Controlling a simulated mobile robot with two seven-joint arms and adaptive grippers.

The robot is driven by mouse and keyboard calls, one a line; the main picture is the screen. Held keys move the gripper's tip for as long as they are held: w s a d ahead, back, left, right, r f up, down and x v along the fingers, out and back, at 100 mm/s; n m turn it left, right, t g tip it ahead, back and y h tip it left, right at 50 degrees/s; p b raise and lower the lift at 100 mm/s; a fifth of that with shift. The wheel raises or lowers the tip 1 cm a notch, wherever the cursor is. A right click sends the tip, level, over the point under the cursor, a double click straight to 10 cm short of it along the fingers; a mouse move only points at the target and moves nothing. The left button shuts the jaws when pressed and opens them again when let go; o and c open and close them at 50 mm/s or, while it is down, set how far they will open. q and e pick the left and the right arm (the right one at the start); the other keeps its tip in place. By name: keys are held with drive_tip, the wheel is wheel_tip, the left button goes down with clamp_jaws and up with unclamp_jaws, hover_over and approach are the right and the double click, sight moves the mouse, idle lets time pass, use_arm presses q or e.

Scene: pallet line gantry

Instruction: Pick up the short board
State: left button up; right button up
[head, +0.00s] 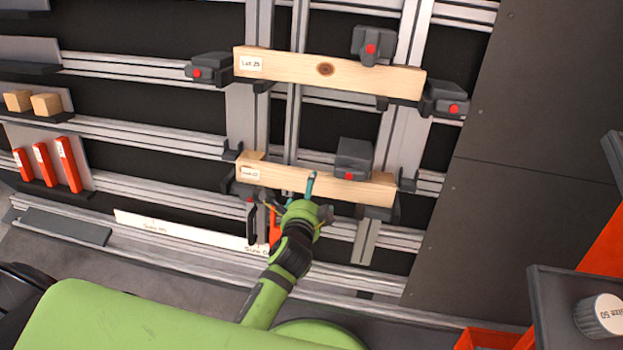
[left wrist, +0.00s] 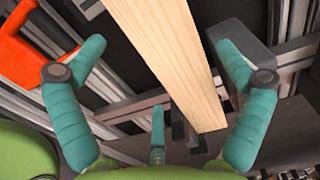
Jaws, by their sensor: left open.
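The short board (head: 290,181), pale wood with a small white label near its left end, lies across the lower rails of the gantry. In the left wrist view the board (left wrist: 170,50) runs between the spread teal fingers. My left gripper (head: 312,190) is at the board's front edge near its middle. In the left wrist view my left gripper (left wrist: 163,60) is open, with visible gaps between its side fingers and the board. A dark clamp (head: 354,160) with a red button sits over the board to the right of the gripper. My right gripper is not in view.
A longer board (head: 290,68) with a dark knot lies on the upper rails, with dark clamps around it. An orange-handled tool (left wrist: 38,50) hangs left of my gripper. Wooden blocks (head: 46,104) and red pieces (head: 68,165) stand at the left. A dark panel (head: 540,110) fills the right.

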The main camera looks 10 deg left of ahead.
sight(315, 189)
use_arm(q)
drive_tip(key=x, duration=0.4)
drive_tip(key=shift+d+r, duration=0.1)
drive_tip(key=shift+d, duration=0.05)
drive_tip(key=shift+w, duration=0.2)
drive_tip(key=c, duration=1.2)
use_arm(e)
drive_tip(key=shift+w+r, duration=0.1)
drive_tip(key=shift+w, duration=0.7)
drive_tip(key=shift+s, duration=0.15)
